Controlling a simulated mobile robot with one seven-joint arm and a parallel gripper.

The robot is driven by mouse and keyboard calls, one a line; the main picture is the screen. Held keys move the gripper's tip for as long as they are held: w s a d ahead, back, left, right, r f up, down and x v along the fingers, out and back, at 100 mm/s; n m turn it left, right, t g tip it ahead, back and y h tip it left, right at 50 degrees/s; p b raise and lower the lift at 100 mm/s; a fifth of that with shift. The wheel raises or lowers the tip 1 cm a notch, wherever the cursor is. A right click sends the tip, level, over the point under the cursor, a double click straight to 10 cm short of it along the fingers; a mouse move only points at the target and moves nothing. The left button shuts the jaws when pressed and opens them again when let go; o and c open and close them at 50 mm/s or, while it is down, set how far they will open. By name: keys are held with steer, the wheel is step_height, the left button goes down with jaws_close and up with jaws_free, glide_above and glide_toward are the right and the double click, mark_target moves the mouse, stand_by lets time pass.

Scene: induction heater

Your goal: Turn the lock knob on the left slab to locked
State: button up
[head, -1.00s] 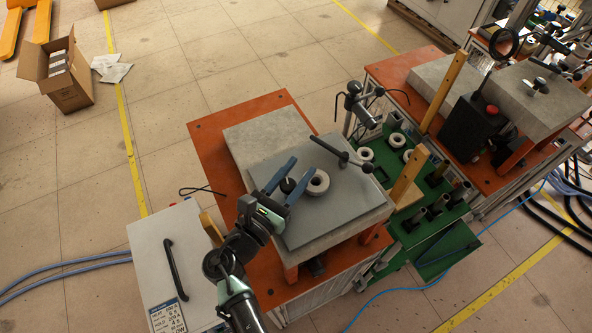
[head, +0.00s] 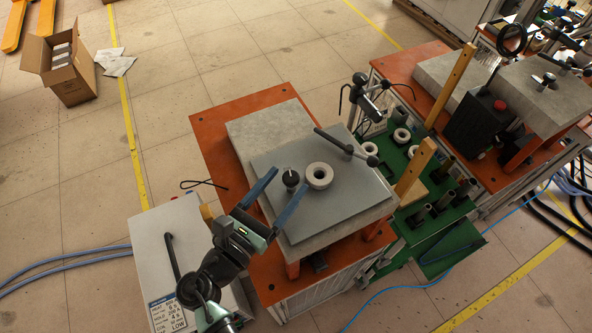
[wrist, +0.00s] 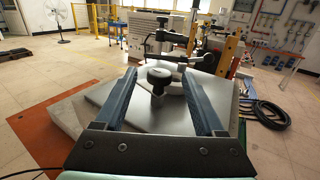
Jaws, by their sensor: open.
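The black lock knob (head: 291,178) stands on the grey slab (head: 340,205), with a small white mark on its top. In the wrist view the knob (wrist: 160,77) lies ahead, between the lines of the two fingers and a little beyond their tips. My gripper (head: 285,183) is open, its two blue fingers apart and empty, pointing at the knob from the lower left. The fingers also frame the knob in the wrist view (wrist: 163,78). No contact with the knob shows.
A pale ring (head: 319,176) sits on the slab just right of the knob. A black lever handle (head: 346,147) reaches over the slab's far right side. A wooden post (head: 415,168) rises at the right edge. A white cabinet (head: 190,245) stands at lower left.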

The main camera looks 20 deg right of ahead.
steer(key=b+v, duration=0.1)
steer(key=v, duration=0.6)
steer(key=shift+w+b, duration=0.1)
steer(key=shift+b, duration=0.2)
steer(key=shift+c, duration=0.2)
